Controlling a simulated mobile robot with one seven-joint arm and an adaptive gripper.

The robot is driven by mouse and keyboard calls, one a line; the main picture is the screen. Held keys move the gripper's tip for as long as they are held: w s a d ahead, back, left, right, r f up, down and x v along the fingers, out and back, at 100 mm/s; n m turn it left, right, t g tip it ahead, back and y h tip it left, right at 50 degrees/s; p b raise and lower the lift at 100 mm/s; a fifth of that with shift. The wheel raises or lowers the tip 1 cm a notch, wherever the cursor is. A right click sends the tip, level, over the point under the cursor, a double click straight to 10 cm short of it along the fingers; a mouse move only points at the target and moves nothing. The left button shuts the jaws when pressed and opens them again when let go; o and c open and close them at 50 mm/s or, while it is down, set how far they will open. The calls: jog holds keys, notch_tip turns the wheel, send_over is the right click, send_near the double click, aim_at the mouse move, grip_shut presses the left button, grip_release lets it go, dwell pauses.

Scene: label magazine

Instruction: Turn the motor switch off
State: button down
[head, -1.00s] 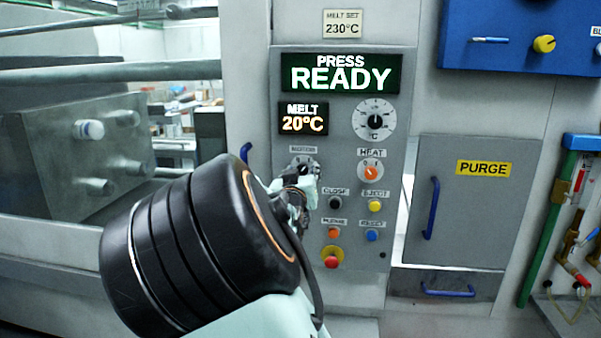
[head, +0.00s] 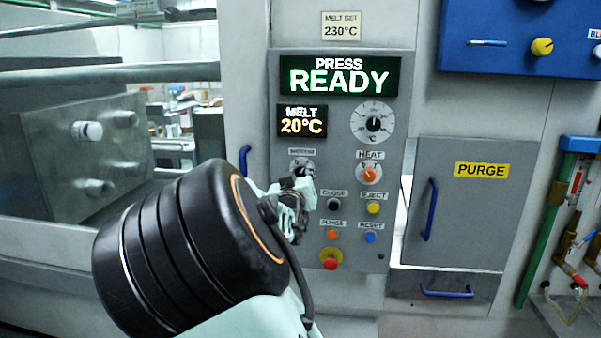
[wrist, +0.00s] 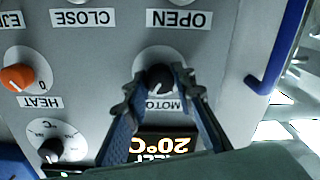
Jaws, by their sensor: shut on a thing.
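The motor switch (wrist: 160,78) is a round black knob on a white dial, its MOTOR label showing upside down in the wrist view. My gripper (wrist: 159,80) is shut on this knob, one finger on each side. In the head view the switch (head: 301,167) is partly hidden, and my gripper (head: 305,182) reaches it from below. Which way the knob points is hard to tell because the fingers cover part of it.
The orange HEAT knob (head: 369,174) is right of the switch. CLOSE (head: 334,204) and EJECT (head: 373,207) buttons and a red emergency button (head: 330,259) sit lower. The display (head: 340,77) reads PRESS READY. A blue handle (head: 245,160) stands to the left.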

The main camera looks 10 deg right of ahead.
jog(key=n+p, duration=0.2)
jog(key=n, duration=0.1)
jog(key=shift+r, duration=0.1)
jog(key=n+p, duration=0.1)
jog(key=n, duration=0.3)
jog(key=shift+p, duration=0.4)
jog(key=n+p, duration=0.1)
jog(key=n, duration=0.4)
jog(key=shift+g, duration=0.3)
jog(key=shift+n, duration=0.4)
jog(key=c, duration=1.6)
grip_release()
jog(key=shift+s+a, duration=0.1)
